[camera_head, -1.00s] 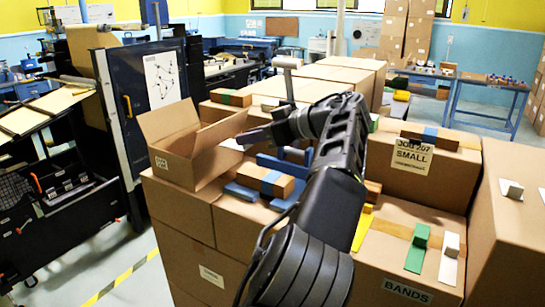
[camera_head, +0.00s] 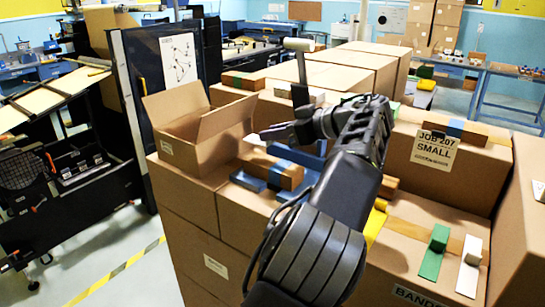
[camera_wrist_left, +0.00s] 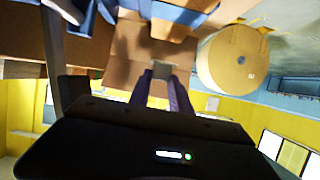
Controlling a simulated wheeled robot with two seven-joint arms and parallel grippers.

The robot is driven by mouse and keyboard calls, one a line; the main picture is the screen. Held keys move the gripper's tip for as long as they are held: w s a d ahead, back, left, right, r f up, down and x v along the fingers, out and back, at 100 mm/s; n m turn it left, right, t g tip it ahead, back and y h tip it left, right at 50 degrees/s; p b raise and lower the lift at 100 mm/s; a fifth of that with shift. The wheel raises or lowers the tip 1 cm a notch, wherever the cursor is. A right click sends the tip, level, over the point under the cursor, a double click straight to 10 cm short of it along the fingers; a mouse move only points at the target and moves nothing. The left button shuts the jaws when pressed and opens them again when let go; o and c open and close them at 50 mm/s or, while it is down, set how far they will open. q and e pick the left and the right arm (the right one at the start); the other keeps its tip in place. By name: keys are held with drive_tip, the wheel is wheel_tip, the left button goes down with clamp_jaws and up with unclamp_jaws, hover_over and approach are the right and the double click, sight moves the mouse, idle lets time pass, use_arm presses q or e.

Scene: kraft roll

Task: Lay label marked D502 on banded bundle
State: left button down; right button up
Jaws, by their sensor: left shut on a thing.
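My left gripper (camera_head: 272,132) is shut on a small pale piece (camera_head: 254,140), beside the open carton. The piece also shows as a small greyish square (camera_wrist_left: 159,73) between the fingertips in the left wrist view. No D502 marking is readable on it. Other banded bundles show: one with a green band (camera_head: 243,80) behind and one with a blue band (camera_head: 478,132) at right. My right gripper is out of view.
An open carton (camera_head: 196,140) stands left of the gripper. A grey upright post (camera_head: 301,68) rises behind it. Stacked cartons surround the work area. Green (camera_head: 432,255) and white (camera_head: 470,270) pieces lie at front right. A large kraft roll (camera_wrist_left: 226,66) shows in the left wrist view.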

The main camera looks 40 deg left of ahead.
sight(275, 163)
use_arm(q)
drive_tip(key=shift+f, duration=0.45)
drive_tip(key=shift+f, duration=0.1)
drive_tip(key=shift+f+p, duration=0.5)
drive_tip(key=shift+f, duration=1.5)
drive_tip(key=c, duration=1.2)
unclamp_jaws()
